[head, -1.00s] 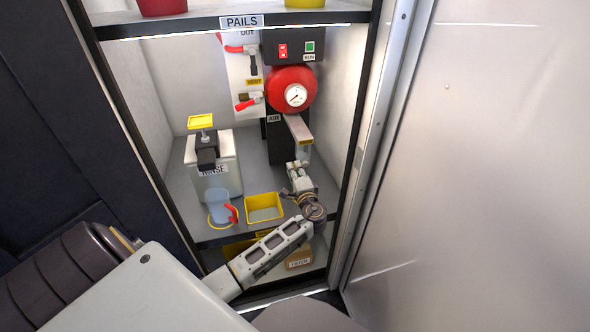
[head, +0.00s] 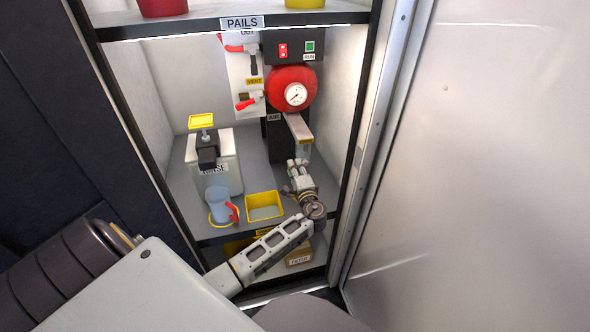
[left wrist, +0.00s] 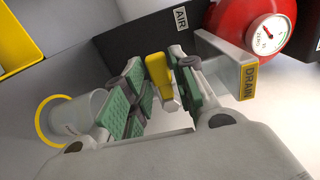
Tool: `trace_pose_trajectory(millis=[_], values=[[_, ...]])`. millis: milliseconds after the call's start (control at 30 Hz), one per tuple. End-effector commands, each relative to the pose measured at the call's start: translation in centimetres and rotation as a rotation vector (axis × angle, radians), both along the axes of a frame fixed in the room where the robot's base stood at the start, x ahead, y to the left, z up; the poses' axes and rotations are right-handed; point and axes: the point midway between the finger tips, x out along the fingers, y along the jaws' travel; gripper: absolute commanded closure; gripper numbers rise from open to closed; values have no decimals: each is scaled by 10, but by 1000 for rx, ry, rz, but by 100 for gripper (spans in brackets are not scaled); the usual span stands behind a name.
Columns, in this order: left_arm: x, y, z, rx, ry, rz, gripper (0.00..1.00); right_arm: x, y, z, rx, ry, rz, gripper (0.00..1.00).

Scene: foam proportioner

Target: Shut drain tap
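The drain tap's yellow handle (left wrist: 160,80) shows in the left wrist view, beside the grey spout box with the yellow DRAIN label (left wrist: 250,80). My left gripper (left wrist: 155,85) is open, with its green-padded fingers on either side of the handle. Gaps seem to show between pads and handle; contact is hard to judge. In the head view my left gripper (head: 298,164) points up just below the spout box (head: 300,130) under the red tank (head: 291,90). The handle is hidden or too small to tell there. My right gripper is not in view.
A yellow-rimmed tray (head: 265,207) and a blue jug (head: 221,205) with a red handle stand left of my gripper. A RINSE container (head: 215,165) stands behind them. The cabinet's right post (head: 362,165) is close to my arm. Red-handled levers (head: 245,104) are higher up.

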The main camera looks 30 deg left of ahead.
Motion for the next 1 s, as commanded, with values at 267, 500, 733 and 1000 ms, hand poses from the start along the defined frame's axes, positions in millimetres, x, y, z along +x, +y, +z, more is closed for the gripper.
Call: trace_pose_trajectory(millis=[267,500,733,1000], values=[[0,1,1,-1,-2,2,59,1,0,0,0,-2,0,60],[-2,-1,1,-1,-2,1,59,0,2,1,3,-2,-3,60],[-13,-14,0,-1,-2,2,59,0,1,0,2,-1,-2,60],[-38,-43,0,-2,-1,1,59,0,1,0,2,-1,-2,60]])
